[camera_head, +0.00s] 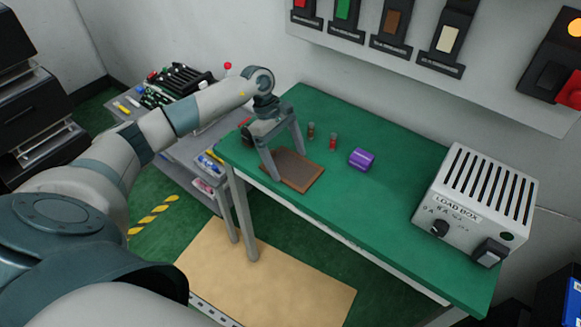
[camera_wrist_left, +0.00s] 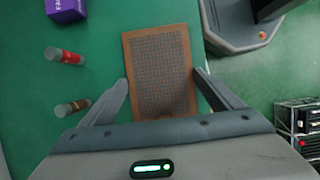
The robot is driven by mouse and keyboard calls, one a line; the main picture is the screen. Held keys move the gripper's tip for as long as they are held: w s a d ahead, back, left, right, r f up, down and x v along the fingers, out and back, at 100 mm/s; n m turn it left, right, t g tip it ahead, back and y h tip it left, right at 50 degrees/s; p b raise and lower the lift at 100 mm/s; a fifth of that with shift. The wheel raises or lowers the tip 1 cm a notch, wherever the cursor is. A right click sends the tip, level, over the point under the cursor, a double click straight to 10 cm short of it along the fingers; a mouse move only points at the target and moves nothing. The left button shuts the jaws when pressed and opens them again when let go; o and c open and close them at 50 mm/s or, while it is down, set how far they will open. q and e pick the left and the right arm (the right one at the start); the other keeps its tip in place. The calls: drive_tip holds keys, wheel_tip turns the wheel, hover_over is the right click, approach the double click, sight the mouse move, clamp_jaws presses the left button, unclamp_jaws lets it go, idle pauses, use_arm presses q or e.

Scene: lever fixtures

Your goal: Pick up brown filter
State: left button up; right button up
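The brown filter (camera_head: 297,172) is a flat rectangular panel with a brown frame and a grey mesh. It lies on the green table near its left end and shows whole in length in the left wrist view (camera_wrist_left: 160,70). My left gripper (camera_head: 285,164) is open over the filter. In the left wrist view, my left gripper's fingers (camera_wrist_left: 161,80) appear one on each side of the filter, with nothing held between them. I cannot tell the exact height of the fingertips above the table. My right gripper is not in view.
A grey load box (camera_head: 470,205) sits at the table's right end. A grey cart (camera_head: 185,150) with tools stands at left. The table's middle is clear.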

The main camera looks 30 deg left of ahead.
sight(292, 169)
use_arm(q)
drive_tip(key=c, duration=0.4)
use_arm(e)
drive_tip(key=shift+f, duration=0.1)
use_arm(q)
drive_tip(key=shift+r+b, duration=0.65)
drive_tip(key=shift+r, duration=0.2)
drive_tip(key=r, duration=0.1)
drive_tip(key=d+r+b, duration=0.2)
drive_tip(key=shift+s+r, duration=0.1)
drive_tip(key=shift+s, duration=0.15)
drive_tip(key=shift+s+d+r+b, duration=0.5)
drive_tip(key=shift+d+r, duration=0.5)
drive_tip(key=shift+d, duration=0.55)
drive_tip(key=shift+s+d+r+b, duration=0.45)
drive_tip(key=shift+d+r, duration=0.6)
drive_tip(key=shift+d, duration=0.5)
drive_tip(key=shift+s+d+r+b, duration=0.45)
drive_tip(key=shift+d+r, duration=0.55)
drive_tip(key=shift+d, duration=0.55)
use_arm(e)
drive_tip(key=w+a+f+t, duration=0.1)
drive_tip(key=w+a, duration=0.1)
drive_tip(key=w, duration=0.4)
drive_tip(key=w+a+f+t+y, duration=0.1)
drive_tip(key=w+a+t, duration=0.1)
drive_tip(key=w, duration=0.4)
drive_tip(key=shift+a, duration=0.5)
